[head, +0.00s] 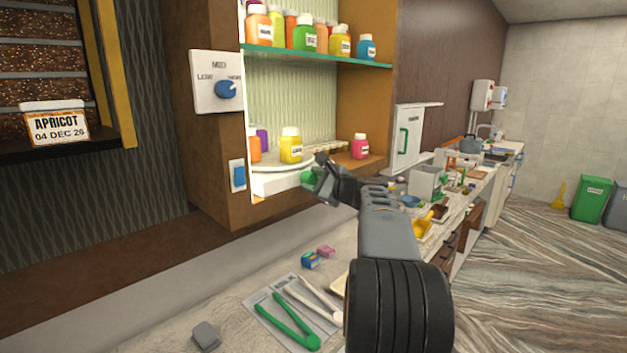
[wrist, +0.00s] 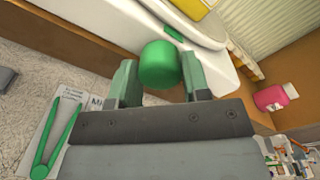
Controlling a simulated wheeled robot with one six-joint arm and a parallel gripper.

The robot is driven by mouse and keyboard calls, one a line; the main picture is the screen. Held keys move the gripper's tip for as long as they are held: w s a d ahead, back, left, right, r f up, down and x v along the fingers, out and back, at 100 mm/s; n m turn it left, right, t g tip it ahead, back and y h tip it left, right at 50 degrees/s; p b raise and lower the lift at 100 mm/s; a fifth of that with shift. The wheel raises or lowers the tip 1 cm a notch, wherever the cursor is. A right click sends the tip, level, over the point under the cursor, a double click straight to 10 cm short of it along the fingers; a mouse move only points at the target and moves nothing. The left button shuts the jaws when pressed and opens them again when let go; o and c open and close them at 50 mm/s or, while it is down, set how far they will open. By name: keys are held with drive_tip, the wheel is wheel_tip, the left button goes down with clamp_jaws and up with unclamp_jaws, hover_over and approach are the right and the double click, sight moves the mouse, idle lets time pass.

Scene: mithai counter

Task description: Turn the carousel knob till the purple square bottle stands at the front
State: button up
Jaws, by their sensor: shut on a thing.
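A green carousel knob (head: 308,177) sits at the front of the white carousel base (head: 275,184). In the wrist view the knob (wrist: 158,64) is between the two fingers of my gripper (head: 317,181), which is shut on it. The round carousel plate (head: 291,166) carries a yellow bottle (head: 290,149) near the front. A purple bottle (head: 262,138) shows at the left rear, partly hidden by an orange bottle (head: 254,150) at the left edge. The cabinet's side hides the rest of that side.
A pink bottle (head: 359,148) stands at the right of the cabinet. Several bottles stand on the upper shelf (head: 320,57). A blue dial (head: 226,89) is on the left panel. Green-handled tongs (head: 289,325) and small boxes lie on the counter below.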

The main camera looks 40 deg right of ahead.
idle(0.5)
drive_tip(key=o, duration=0.9)
drive_tip(key=s+b, duration=0.1)
drive_tip(key=s, duration=0.3)
drive_tip(key=s+d+b, duration=0.1)
drive_tip(key=s, duration=0.4)
drive_tip(key=s+d+b, duration=0.1)
drive_tip(key=s+b, duration=0.1)
drive_tip(key=s, duration=0.2)
drive_tip(key=shift+s+d+r, duration=0.2)
drive_tip(key=shift+s+r, duration=0.1)
